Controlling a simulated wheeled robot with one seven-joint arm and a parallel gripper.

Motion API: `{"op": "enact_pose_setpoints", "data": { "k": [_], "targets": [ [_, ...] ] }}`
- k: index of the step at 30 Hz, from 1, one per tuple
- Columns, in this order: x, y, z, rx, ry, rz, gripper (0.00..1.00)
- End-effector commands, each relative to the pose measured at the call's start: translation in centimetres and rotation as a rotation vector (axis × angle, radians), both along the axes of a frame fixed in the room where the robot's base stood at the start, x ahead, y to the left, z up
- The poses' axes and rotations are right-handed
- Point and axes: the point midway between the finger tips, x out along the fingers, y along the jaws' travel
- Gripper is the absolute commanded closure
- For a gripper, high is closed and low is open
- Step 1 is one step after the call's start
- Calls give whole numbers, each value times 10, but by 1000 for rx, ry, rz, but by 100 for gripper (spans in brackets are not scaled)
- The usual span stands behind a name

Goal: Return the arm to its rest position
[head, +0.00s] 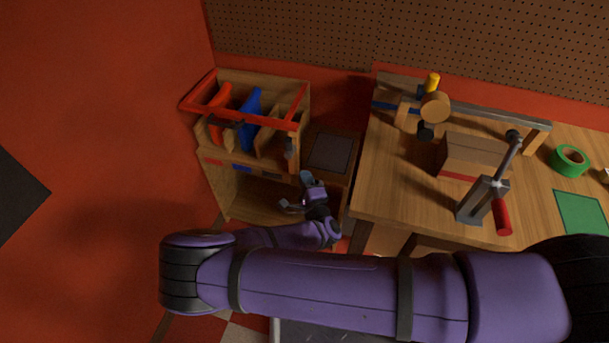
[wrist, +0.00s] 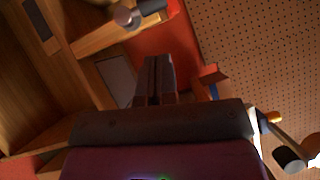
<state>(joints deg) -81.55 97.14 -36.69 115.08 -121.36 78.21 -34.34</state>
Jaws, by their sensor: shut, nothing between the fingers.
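My gripper (wrist: 155,78) is shut and empty in the wrist view, its two dark fingers pressed together. In the head view, my purple arm reaches across the lower part of the picture, and its hand end is in front of the wooden rack, near the rack's right side. The wooden rack (head: 226,188) has an upper tray with a red rim, holding a red-handled tool (head: 219,97) and a blue-handled tool (head: 249,106) in slots.
A workbench (head: 387,190) stands to the right, holding a cardboard box (head: 473,158), a grey device with a red handle (head: 484,199), green tape (head: 569,160) and a green mat (head: 582,212). A dark panel (head: 330,152) lies between rack and bench. A pegboard (head: 330,30) covers the back wall.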

Motion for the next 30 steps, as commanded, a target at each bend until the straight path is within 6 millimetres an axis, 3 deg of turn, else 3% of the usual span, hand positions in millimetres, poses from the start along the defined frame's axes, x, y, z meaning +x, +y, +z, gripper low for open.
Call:
{"op": "enact_pose_setpoints", "data": {
  "k": [10,14,20,30],
  "targets": [
    [1,0,1,1,0,-2,100],
    [5,-4,11,46,-5,-43,100],
    [21,-28,60,252,-37,-239,100],
    [36,-94,150,676,-126,-632,100]
  ]
}}
